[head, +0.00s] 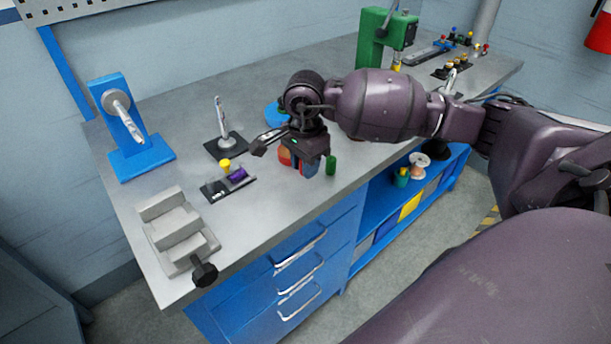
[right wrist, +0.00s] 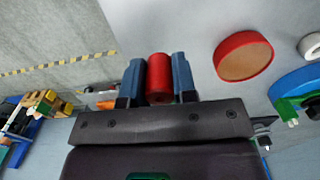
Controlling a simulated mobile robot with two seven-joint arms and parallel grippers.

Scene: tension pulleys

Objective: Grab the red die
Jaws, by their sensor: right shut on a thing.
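The red die (right wrist: 159,78) is a small red cylinder. In the right wrist view it sits between the two blue fingers of my right gripper (right wrist: 157,72), which are shut on it. In the head view my right gripper (head: 306,168) is low over the front part of the grey workbench, pointing down. The die is mostly hidden there by the fingers, and I cannot tell whether it touches the bench. My left gripper is in neither view.
A red-rimmed round dish (right wrist: 243,57) lies close beside the gripper. A green piece (head: 331,165) is just right of the fingers. A black tray with a purple piece (head: 237,174), a grey stepped block (head: 178,235) and a blue stand (head: 140,155) occupy the left of the bench (head: 270,215).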

